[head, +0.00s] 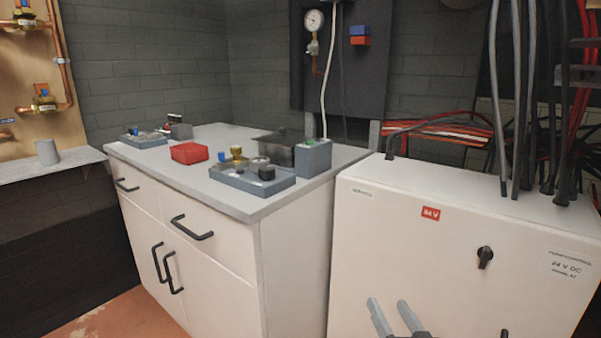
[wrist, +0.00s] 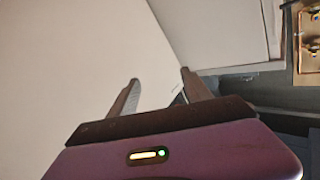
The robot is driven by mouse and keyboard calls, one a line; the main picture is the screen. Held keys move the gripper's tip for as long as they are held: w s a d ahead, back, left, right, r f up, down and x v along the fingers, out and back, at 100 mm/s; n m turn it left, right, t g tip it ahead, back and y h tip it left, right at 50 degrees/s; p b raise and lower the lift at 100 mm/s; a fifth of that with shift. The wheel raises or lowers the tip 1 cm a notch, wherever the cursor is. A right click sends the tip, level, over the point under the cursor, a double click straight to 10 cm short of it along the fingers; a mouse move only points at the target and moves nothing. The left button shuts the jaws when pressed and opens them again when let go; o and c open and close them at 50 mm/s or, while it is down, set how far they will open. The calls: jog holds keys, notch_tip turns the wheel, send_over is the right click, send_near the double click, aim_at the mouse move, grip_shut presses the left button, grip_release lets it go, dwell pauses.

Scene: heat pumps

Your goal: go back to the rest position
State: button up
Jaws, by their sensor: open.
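My gripper (head: 392,318) shows at the bottom of the head view, in front of the white control cabinet (head: 400,250). Its two grey fingers stand apart with nothing between them. In the wrist view my gripper (wrist: 160,92) is also open and empty, with pale flat surfaces beyond the fingertips. I cannot tell how far the fingers are from the cabinet front.
A white cupboard with a grey worktop (head: 215,160) stands to the left. On it are a red tray (head: 189,153), a grey parts tray (head: 252,180), a dark bin (head: 277,149) and a grey box (head: 313,158). Black cables (head: 500,100) rise from the cabinet top.

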jog(key=s+d+f+n+g+h, duration=0.1)
jog(key=s+f+g, duration=0.1)
jog(key=s, duration=2.1)
jog(key=s+d+f+n+g+h, duration=0.1)
jog(key=s+f+h, duration=0.1)
jog(key=s, duration=2.1)
notch_tip(320, 180, up, 26)
jog(key=p, duration=2.6)
jog(key=shift+a, duration=0.25)
jog(key=shift+c, duration=0.3)
